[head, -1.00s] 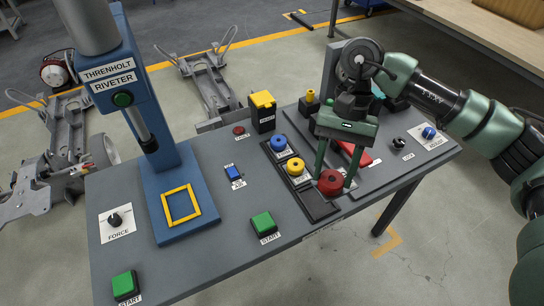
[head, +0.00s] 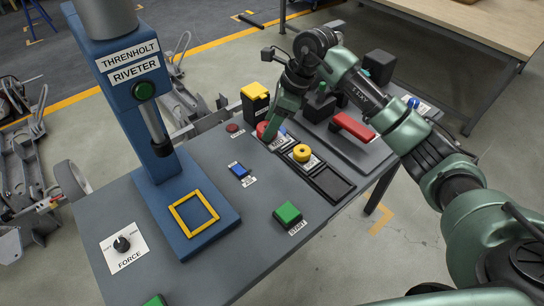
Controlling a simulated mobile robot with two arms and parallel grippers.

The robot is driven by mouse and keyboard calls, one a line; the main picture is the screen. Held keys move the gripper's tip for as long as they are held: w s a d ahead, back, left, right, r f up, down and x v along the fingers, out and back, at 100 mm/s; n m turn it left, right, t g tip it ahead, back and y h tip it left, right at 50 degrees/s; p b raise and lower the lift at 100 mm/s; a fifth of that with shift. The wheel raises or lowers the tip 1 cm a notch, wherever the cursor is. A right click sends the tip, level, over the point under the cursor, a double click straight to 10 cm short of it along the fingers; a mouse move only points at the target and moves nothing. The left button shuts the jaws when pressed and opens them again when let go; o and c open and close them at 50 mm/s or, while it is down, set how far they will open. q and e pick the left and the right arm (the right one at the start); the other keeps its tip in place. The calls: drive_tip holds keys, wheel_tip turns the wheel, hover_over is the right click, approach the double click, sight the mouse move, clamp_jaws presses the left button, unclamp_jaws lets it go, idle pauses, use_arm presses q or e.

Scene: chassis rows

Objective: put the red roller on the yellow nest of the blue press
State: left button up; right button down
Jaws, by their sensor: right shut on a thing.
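The blue press (head: 140,90), labelled Threnholt Riveter, stands at the left of the bench. Its nest is an empty yellow square frame (head: 195,213) on the blue base plate. My right gripper (head: 270,135) is shut on the red roller (head: 264,131), to the right of the press and nest. The gripper's fingers and hand cover part of the roller. The gap between roller and bench cannot be judged clearly. My left gripper is not in view.
A yellow roller (head: 301,152) sits in the dark rack, beside an empty slot (head: 331,182). The blue roller's place is hidden behind my gripper. A blue switch (head: 240,170), green start button (head: 287,213) and force knob (head: 122,244) stand on the bench. A red-handled clamp (head: 352,126) is at right.

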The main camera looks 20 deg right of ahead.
wheel_tip(320, 180, down, 14)
drive_tip(key=shift+a+r+p, duration=0.1)
drive_tip(key=shift+p, duration=1.05)
drive_tip(key=shift+f, duration=0.2)
drive_tip(key=shift+f, duration=0.1)
drive_tip(key=c, duration=1.1)
unclamp_jaws()
drive_tip(key=shift+f, duration=0.1)
drive_tip(key=o, duration=0.5)
drive_tip(key=shift+c, duration=0.2)
